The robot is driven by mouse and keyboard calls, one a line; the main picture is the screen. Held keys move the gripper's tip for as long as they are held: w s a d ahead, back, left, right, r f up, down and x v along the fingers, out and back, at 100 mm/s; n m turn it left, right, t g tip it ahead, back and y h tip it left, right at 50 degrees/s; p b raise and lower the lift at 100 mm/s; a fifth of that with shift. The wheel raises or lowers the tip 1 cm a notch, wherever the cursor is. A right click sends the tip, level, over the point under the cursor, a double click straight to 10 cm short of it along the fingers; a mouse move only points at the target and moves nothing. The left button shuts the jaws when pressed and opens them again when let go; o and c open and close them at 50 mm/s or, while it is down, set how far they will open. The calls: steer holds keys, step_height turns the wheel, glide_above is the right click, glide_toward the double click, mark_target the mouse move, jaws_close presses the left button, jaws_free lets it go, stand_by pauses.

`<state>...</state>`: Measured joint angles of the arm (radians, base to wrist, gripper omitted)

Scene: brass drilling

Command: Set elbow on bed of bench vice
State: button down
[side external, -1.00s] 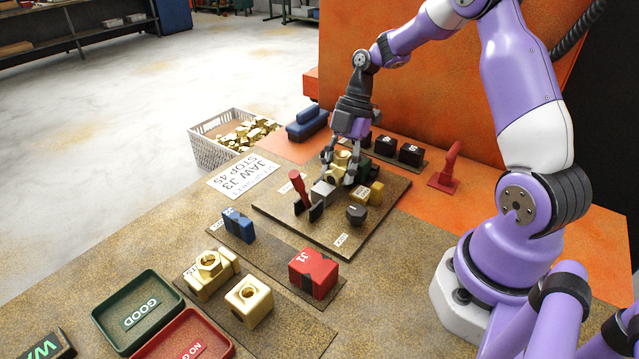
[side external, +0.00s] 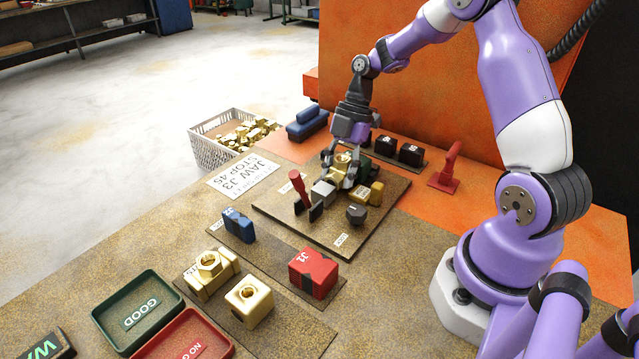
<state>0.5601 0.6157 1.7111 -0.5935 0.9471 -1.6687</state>
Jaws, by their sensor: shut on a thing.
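My gripper (side external: 346,160) points down over the vice at the back of the brown base board, with its fingers on both sides of a brass elbow (side external: 343,159). It is shut on the elbow, which is partly hidden by the fingers. The bench vice (side external: 323,192) has grey metal parts and a red handle (side external: 299,187) at its left. The elbow is low, at the vice's jaws; whether it touches the bed cannot be told from this view.
A brass block (side external: 376,192) and a dark knob (side external: 356,214) sit right of the vice. In front are a blue jaw block (side external: 239,226), a red block marked J1 (side external: 313,273), and brass parts (side external: 249,302). Green (side external: 105,323) and red (side external: 150,353) trays lie front left.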

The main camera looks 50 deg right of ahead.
steer(key=shift+f, duration=0.25)
stand_by(0.3)
steer(key=shift+c, duration=1.5)
jaws_free()
steer(key=o, duration=0.3)
steer(key=shift+r, duration=3.5)
